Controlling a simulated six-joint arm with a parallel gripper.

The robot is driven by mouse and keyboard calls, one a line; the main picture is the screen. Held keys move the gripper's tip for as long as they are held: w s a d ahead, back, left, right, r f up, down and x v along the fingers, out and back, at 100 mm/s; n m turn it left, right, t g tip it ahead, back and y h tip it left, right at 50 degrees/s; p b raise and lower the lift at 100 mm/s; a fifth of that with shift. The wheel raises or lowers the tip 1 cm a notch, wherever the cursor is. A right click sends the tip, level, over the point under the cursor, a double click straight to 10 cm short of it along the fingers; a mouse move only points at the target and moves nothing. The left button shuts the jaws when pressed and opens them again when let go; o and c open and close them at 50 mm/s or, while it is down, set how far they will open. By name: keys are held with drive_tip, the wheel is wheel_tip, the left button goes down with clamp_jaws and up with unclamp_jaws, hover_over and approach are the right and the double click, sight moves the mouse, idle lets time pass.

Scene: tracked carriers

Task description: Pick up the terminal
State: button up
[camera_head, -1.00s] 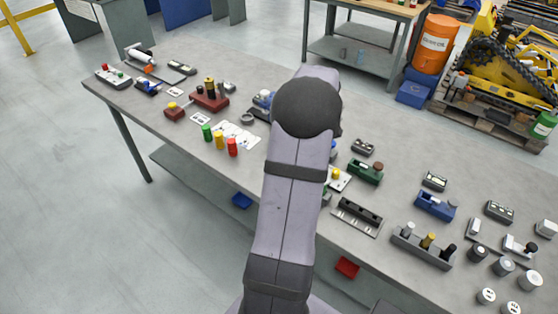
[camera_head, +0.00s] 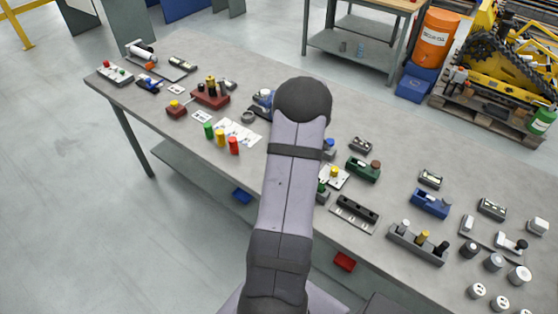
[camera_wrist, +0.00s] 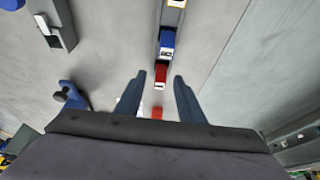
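My gripper (camera_wrist: 160,77) is open in the wrist view, its two dark fingers apart with nothing visibly held between them. A small red block (camera_wrist: 160,73) with a white lower face appears between the fingertips. A blue block (camera_wrist: 167,40) with a white face sits just beyond it, on a narrow strip like a rail. Another red piece (camera_wrist: 157,112) shows lower, between the finger bases, partly hidden by my gripper. These blocks look like terminals; I cannot tell which one the task means. In the head view my arm hides my gripper.
The grey workbench (camera_head: 400,150) carries many small devices. Green, yellow and red cylinders (camera_head: 220,139) stand near its front edge.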

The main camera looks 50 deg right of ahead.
drive_tip(key=shift+w+f, duration=0.1)
drive_tip(key=shift+f, duration=0.15)
clamp_jaws()
